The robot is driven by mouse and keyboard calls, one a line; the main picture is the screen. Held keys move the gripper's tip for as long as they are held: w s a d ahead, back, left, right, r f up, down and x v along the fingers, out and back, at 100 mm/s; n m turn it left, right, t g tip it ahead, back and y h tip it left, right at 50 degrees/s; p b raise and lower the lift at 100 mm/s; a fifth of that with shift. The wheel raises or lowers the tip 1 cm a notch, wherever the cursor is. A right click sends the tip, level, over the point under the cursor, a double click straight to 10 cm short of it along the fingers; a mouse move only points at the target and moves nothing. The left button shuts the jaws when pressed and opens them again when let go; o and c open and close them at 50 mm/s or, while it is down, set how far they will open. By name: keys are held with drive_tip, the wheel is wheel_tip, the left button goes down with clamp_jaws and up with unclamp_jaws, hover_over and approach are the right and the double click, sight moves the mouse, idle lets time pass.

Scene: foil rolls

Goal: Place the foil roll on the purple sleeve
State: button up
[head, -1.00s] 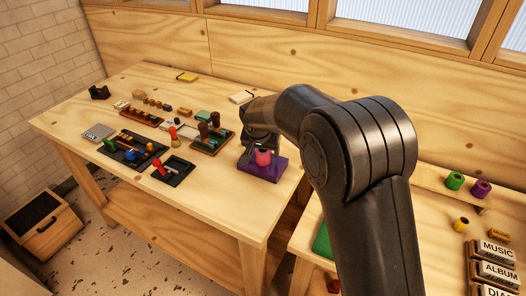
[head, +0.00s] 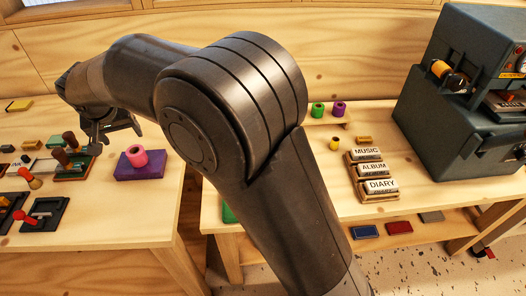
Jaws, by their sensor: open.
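A pink foil roll (head: 136,155) stands on the flat purple sleeve (head: 149,172) near the right edge of the left table. Its hollow end faces up. My gripper (head: 117,138) is open and empty, up and to the left of the roll, with a gap between them in the picture. The fingers point down, and how high they are above the table is hard to tell. A green roll (head: 318,109) and a purple roll (head: 339,108) stand on a low wooden shelf to the right.
Hand stamps (head: 70,142) and trays crowd the left table beside my gripper. Blocks marked MUSIC, ALBUM and DIARY (head: 382,186) lie on the right table with a small yellow roll (head: 334,144). A dark green machine (head: 450,115) stands at far right. A gap separates the tables.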

drive_tip(key=s+d+r+m, duration=0.1)
drive_tip(key=d+r, duration=0.2)
drive_tip(key=d, duration=0.7)
drive_tip(key=s+d+r, duration=0.2)
drive_tip(key=d+r, duration=0.1)
drive_tip(key=d, duration=0.7)
drive_tip(key=s+d+r+m, duration=0.1)
drive_tip(key=d+r, duration=0.2)
drive_tip(key=d, duration=0.7)
drive_tip(key=s+d+f, duration=0.2)
drive_tip(key=s+d, duration=0.6)
drive_tip(key=s, duration=0.1)
drive_tip(key=s+d+f+m+t+h, duration=0.1)
drive_tip(key=s+d, duration=0.7)
drive_tip(key=s, duration=0.1)
drive_tip(key=shift+d+f, duration=0.2)
drive_tip(key=shift+f, duration=0.2)
drive_tip(key=shift+o, duration=0.3)
drive_tip(key=shift+w, duration=0.1)
